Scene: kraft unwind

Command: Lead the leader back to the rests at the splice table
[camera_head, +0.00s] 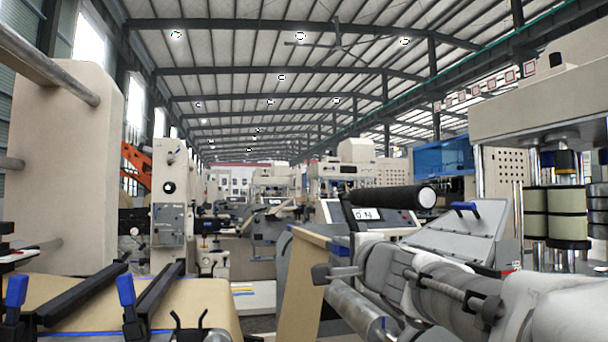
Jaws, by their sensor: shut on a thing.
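My arm comes in from the lower right, and my gripper (340,250) is at its left end, partly hidden by my own wrist. It is shut on the upper edge of the leader, a brown kraft sheet (303,290) that hangs down below it. The lower end of the sheet runs out of view. The splice table (75,283) is at the lower left, apart from my gripper, with kraft paper, two black bars and blue-topped clamps (126,290) on it. Black forked holders (189,322), which look like rests, stand at its right front.
A steel roller (357,312) lies just below my wrist. A console with a display (368,215) and a dark roll (395,198) stand behind my arm. A beige machine frame (62,160) rises at the left. Open floor shows between the table and the hanging sheet.

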